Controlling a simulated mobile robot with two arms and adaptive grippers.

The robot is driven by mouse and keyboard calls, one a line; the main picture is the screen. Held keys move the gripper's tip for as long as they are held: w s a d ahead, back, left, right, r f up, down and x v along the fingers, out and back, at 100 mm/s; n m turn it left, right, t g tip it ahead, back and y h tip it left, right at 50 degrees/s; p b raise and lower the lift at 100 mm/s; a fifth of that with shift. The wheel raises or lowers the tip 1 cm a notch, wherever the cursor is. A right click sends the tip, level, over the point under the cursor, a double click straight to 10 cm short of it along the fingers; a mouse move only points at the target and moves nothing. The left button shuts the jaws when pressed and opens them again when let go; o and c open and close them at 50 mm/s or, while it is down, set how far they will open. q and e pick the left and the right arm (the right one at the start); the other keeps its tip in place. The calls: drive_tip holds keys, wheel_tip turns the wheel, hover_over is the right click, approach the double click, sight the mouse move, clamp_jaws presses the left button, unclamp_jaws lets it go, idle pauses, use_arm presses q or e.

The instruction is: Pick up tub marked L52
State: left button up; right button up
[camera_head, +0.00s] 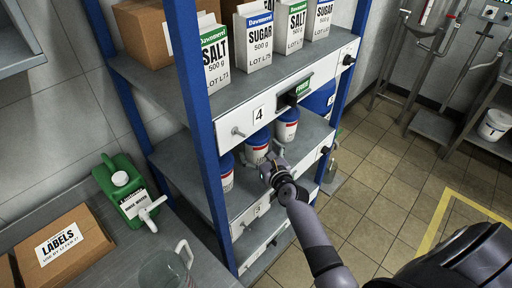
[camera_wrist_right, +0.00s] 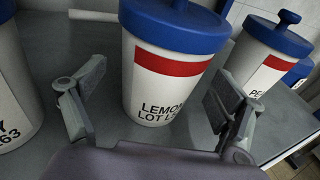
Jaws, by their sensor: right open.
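A white tub with a blue lid and red band (camera_wrist_right: 165,75) stands upright between my right gripper's fingers in the right wrist view. Its label reads "LEMON LOT L5", with the last character hidden by a finger. In the head view it appears to be the middle tub (camera_head: 257,142) on the shelf under the number 4 sign. My right gripper (camera_head: 267,166) is at the shelf front by this tub. Its fingers (camera_wrist_right: 155,88) are open, one on each side, with a visible gap at the left; contact at the right is unclear. My left gripper is not in view.
Similar tubs stand on either side: one marked "63" (camera_wrist_right: 15,90) at left, one marked "PE" (camera_wrist_right: 262,70) at right. A shelf board (camera_head: 235,125) with blue posts is above. A green jug (camera_head: 125,190) and labels box (camera_head: 62,247) are at left.

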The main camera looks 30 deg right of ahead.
drive_tip(key=shift+w+f, duration=0.15)
drive_tip(key=shift+w, duration=0.2)
drive_tip(key=shift+s, duration=0.1)
drive_tip(key=shift+c, duration=0.7)
drive_tip(key=c, duration=1.5)
drive_tip(key=shift+d+r, duration=0.1)
drive_tip(key=shift+r, duration=0.1)
drive_tip(key=shift+c, duration=0.3)
